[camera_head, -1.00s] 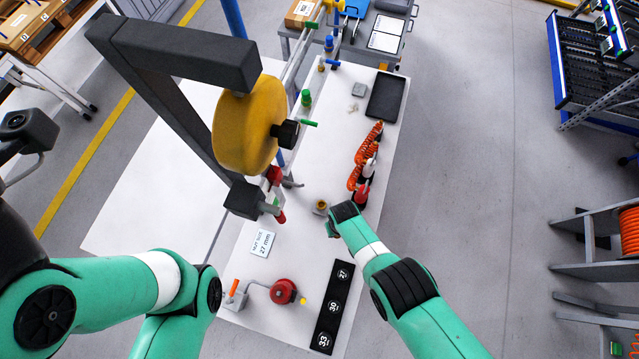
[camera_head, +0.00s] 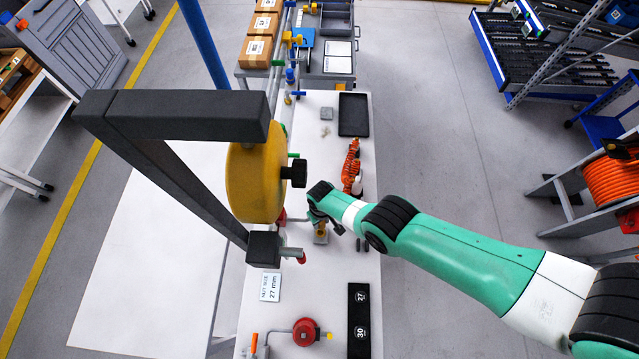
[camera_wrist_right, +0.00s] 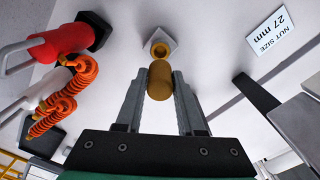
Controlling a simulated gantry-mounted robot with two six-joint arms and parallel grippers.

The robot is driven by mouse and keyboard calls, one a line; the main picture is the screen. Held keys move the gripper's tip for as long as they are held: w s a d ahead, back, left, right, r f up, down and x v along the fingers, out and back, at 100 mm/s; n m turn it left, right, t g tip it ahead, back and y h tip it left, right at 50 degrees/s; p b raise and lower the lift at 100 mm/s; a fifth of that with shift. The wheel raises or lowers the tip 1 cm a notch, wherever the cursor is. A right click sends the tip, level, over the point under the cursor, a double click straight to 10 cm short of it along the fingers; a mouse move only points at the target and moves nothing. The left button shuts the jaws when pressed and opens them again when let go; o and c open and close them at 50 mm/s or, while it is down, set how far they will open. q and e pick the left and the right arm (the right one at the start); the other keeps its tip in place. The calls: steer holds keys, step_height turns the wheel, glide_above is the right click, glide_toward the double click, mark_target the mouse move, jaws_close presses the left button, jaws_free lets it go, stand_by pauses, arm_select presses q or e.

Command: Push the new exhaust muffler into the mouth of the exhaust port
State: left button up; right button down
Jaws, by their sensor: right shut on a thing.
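The muffler (camera_wrist_right: 160,82) is a small bronze-brown cylinder. In the right wrist view, my right gripper (camera_wrist_right: 157,88) is shut on it, one finger on each side. The exhaust port (camera_wrist_right: 160,48) is a brass ring-shaped mouth on a light grey square block, straight beyond the muffler's tip. The muffler lines up with the mouth; I cannot tell whether they touch. In the head view, my right gripper (camera_head: 317,218) is just above the port block (camera_head: 321,238), and the arm partly covers it. My left gripper is not in view.
A yellow wheel (camera_head: 255,180) on a dark frame stands left of my right gripper. An orange coiled hose (camera_head: 351,165) lies behind it. A red round part (camera_head: 305,331), a black socket strip (camera_head: 359,320) and a nut-size card (camera_head: 270,287) lie in front.

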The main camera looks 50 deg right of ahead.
steer(key=shift+f+b, duration=2.8)
steer(key=shift+f, duration=0.05)
steer(key=shift+f+b, duration=1.5)
steer(key=shift+f, duration=0.05)
steer(key=shift+r, duration=0.1)
steer(key=shift+c, duration=2.2)
jaws_free()
